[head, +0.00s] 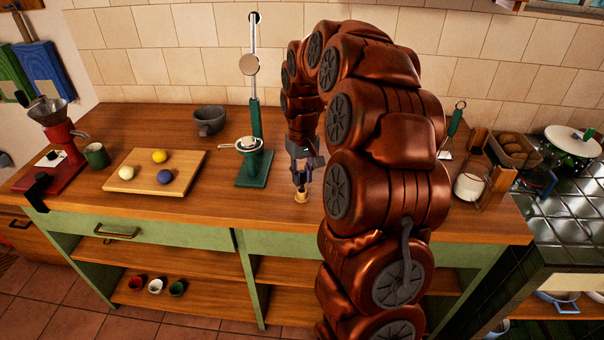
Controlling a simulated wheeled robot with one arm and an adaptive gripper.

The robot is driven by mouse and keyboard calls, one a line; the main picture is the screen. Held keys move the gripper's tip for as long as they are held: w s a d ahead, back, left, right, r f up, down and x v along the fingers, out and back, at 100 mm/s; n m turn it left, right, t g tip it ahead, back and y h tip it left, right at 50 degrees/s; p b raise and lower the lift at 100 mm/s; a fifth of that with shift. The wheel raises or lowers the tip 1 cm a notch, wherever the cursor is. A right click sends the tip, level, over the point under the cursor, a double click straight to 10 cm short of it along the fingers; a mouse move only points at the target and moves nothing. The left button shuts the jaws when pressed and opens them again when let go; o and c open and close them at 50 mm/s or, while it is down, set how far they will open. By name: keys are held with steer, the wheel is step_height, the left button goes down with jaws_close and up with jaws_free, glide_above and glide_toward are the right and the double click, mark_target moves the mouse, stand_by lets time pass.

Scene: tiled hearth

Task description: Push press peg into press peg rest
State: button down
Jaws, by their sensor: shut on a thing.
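My gripper (299,178) points down over the front middle of the counter, shut on a slim thing that I take to be the press peg; the fingers hide most of it. A small tan, round-based piece (301,197) shows right below the fingertips at the counter top. I cannot tell whether it is the press peg rest or the peg's lower end, or how far one is in the other. A green press stand (255,170) with a tall metal rod and a pale ring-shaped holder stands to the left of my gripper.
A candle jar (469,186) is right. Counter between board and press is clear.

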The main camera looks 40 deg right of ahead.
steer(key=shift+f+b, duration=0.7)
steer(key=shift+f, duration=0.7)
stand_by(0.4)
steer(key=c, duration=0.7)
jaws_free()
steer(key=shift+r+p, duration=0.3)
steer(key=shift+r, duration=2.05)
step_height(320, 180, up, 12)
steer(key=shift+f, duration=0.1)
stand_by(0.5)
